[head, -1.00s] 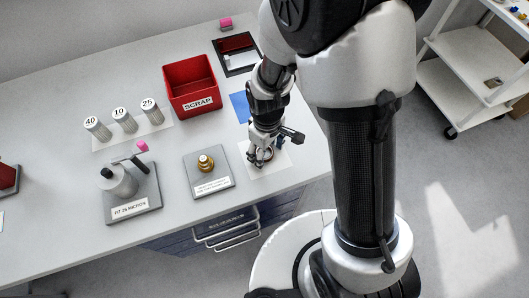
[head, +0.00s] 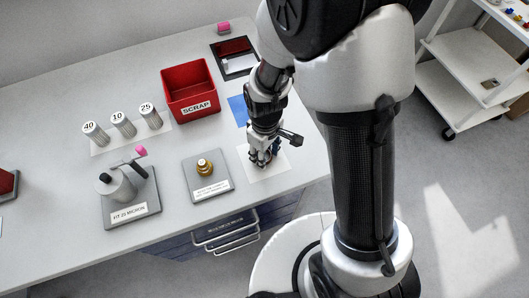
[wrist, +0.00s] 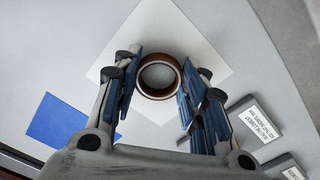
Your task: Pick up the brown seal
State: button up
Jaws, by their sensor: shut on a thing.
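The brown seal (wrist: 159,94) is a ring, seen from above in the wrist view, with a pale inner rim. My gripper (wrist: 160,72) has its blue-padded fingers on either side of the ring and is shut on it. In the head view my gripper (head: 263,158) points down at the white sheet (head: 280,171) near the bench's front right edge. Its fingers largely hide the seal there. I cannot tell whether the seal touches the sheet.
Left of my gripper is a grey labelled plate (head: 221,184) with a brass-coloured part (head: 204,167). Behind are the red SCRAP bin (head: 190,97), a blue sheet (head: 237,108) and a dark-framed tray (head: 217,49). A crank fixture (head: 128,183) and numbered canisters (head: 124,125) stand left.

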notch_tip(320, 180, up, 20)
jog(key=p, duration=0.6)
jog(key=shift+f, duration=0.2)
